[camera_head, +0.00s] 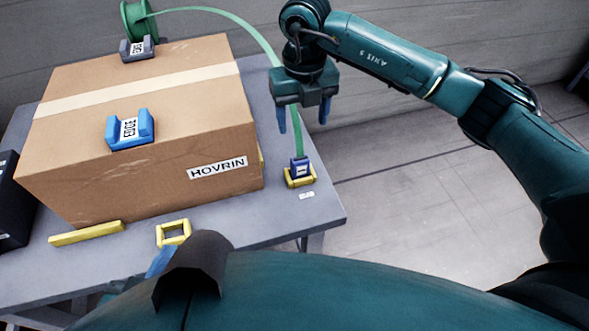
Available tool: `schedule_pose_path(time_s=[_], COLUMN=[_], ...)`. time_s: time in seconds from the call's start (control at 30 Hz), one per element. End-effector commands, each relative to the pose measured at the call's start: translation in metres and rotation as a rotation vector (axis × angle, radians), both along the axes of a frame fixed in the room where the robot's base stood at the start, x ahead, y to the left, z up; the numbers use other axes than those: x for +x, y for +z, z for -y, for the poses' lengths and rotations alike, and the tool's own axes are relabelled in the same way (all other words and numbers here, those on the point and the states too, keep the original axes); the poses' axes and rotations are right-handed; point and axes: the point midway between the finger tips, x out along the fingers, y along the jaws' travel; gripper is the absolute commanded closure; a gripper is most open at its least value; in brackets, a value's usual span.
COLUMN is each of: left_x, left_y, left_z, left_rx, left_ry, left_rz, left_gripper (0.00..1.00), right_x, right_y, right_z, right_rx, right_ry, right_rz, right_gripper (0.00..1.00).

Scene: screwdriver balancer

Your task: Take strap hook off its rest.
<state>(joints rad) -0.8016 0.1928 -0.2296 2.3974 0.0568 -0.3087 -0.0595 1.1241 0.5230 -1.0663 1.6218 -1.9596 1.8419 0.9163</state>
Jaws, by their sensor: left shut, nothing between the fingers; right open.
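The strap hook (299,166) is a small dark blue piece with a pale label. It sits in its yellow rest (301,181) at the right side of the grey table. A green strap (262,42) runs from the reel over the box and down to the hook. My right gripper (303,126) is open above the hook, its blue fingers pointing down and apart from it. The strap passes behind this gripper. My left gripper (160,262) is shut and empty at the table's front edge, mostly hidden by a dark cuff.
A cardboard box (80,160) labelled HOVRIN fills much of the table (235,215). A blue edge protector (130,130) and a grey one (137,49) sit on it. A green reel (135,18) stands behind. A yellow square frame (173,232) and yellow bar (87,233) lie in front.

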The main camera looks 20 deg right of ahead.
Motion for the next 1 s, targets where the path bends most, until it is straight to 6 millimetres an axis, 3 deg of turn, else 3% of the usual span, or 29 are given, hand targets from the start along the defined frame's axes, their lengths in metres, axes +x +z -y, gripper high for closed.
schedule_pose_path(time_s=[0.3,0.63,0.9,1.0], left_x=[0.002,0.003,0.003,0.004], left_y=[-0.01,-0.014,-0.023,-0.023], left_z=[0.004,0.005,0.007,0.008], left_rx=[0.019,0.027,0.046,0.049], left_ry=[-0.016,-0.022,-0.032,-0.037], left_rz=[-0.002,-0.004,-0.009,-0.008], left_gripper=[1.0,1.0,1.0,1.0], right_x=[-0.001,-0.002,-0.003,-0.003], right_y=[-0.059,-0.083,-0.122,-0.127], right_z=[-0.001,-0.002,-0.004,-0.004], right_rx=[0.002,0.004,0.004,0.005], right_ry=[0.002,0.004,0.003,0.004], right_rz=[-0.005,-0.004,-0.005,-0.003], right_gripper=[0.36,0.36,0.36,0.36])
